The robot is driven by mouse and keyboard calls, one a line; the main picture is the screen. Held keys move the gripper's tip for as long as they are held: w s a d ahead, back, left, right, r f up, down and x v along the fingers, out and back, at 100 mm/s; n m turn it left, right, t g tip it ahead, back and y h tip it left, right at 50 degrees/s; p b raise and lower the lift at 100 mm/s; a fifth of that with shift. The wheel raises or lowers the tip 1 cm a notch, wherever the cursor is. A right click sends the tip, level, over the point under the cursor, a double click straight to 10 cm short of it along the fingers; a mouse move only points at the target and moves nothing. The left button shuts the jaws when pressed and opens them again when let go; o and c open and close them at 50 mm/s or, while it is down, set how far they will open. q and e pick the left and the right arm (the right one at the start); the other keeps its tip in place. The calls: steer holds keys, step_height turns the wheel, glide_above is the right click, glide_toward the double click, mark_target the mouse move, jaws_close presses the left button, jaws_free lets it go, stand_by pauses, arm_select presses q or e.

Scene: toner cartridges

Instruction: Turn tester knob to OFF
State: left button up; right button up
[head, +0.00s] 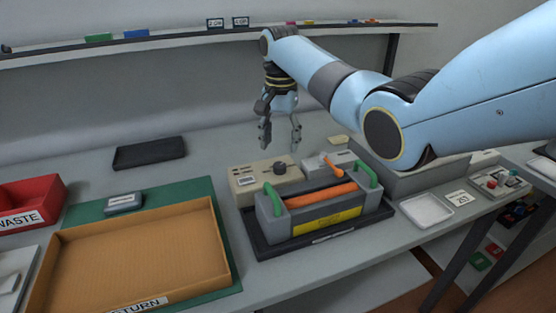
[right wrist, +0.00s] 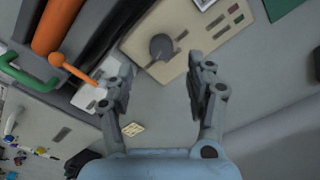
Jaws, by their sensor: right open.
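The tester (head: 262,177) is a beige box on the table behind the toner cartridge. Its dark round knob (head: 280,168) sits on the top face; the knob (right wrist: 162,47) also shows in the right wrist view with a bar-like grip. I cannot read the knob's markings. My right gripper (head: 280,140) hangs above the tester, fingers pointing down, open and empty. In the right wrist view the gripper's fingers (right wrist: 158,85) are spread apart, with the knob beyond and between them, not touched. My left gripper is not in view.
A grey toner cartridge (head: 290,225) with green handles and an orange roller stands on a black tray (head: 262,245) in front of the tester. An orange lever (head: 329,162) rises beside it. A cardboard return box (head: 222,240) and red waste bin (head: 50,190) are left. A shelf (head: 180,38) runs behind.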

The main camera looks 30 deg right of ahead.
mark_target(279, 164)
step_height(279, 164, down, 4)
steer(key=shift+w+r, duration=0.1)
steer(key=shift+w, duration=0.05)
step_height(279, 164, down, 3)
steer(key=shift+r+b, duration=0.1)
steer(key=shift+b, duration=0.3)
steer(key=shift+c, duration=2.7)
jaws_close()
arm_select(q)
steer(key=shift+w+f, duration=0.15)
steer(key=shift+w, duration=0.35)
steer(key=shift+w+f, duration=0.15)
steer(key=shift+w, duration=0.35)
